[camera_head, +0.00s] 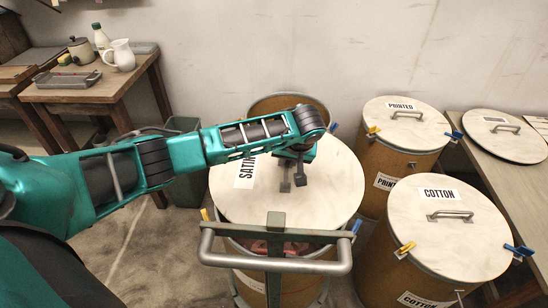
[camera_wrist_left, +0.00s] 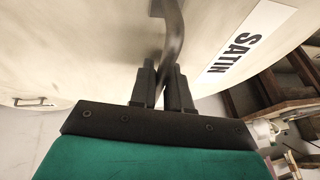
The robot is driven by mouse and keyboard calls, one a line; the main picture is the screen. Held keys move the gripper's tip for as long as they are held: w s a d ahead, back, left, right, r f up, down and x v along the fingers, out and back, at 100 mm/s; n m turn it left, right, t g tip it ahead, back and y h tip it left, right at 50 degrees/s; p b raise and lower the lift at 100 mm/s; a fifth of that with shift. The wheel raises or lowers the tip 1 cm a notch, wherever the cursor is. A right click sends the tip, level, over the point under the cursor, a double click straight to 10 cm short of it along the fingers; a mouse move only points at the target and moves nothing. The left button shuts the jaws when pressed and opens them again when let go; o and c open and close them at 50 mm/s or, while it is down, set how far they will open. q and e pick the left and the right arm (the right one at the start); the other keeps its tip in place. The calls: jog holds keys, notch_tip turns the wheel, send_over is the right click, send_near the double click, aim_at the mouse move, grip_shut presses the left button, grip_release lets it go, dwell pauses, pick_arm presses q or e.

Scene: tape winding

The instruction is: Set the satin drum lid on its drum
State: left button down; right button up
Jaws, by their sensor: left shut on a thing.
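The satin drum lid (camera_head: 325,190) is a pale round disc with a SATIN label (camera_head: 245,171) and a dark handle (camera_wrist_left: 173,32). My left gripper (camera_head: 293,183) is above it in the head view, and the left wrist view shows its fingers (camera_wrist_left: 163,88) shut on the handle. The lid covers most of the drum below; part of a drum's side (camera_head: 250,283) and some pinkish contents (camera_head: 283,247) show under its near edge. I cannot tell whether the lid touches the rim. My right gripper is not in view.
A grey bar handle (camera_head: 335,262) crosses in front. Another drum (camera_head: 262,106) stands behind the lid. The lidded PRINTED drum (camera_head: 400,165) and COTTON drum (camera_head: 375,262) are at the right. A loose lid (camera_head: 490,145) lies on the right table. A wooden table (camera_head: 95,93) holds jugs and a tray.

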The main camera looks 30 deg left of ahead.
pick_arm(q)
jog(key=shift+a+f, duration=0.1)
jog(key=shift+a, duration=0.4)
jog(key=shift+f+b, duration=0.25)
jog(key=shift+b, duration=0.05)
jog(key=shift+f+b, duration=0.3)
jog(key=shift+b, duration=0.05)
notch_tip(320, 180, down, 5)
jog(key=b, duration=0.5)
jog(key=shift+r, duration=0.15)
jog(key=shift+f+b, duration=0.25)
jog(key=shift+b, duration=0.1)
jog(key=shift+f, duration=0.85)
jog(key=shift+f+b, duration=0.5)
jog(key=shift+f, duration=0.45)
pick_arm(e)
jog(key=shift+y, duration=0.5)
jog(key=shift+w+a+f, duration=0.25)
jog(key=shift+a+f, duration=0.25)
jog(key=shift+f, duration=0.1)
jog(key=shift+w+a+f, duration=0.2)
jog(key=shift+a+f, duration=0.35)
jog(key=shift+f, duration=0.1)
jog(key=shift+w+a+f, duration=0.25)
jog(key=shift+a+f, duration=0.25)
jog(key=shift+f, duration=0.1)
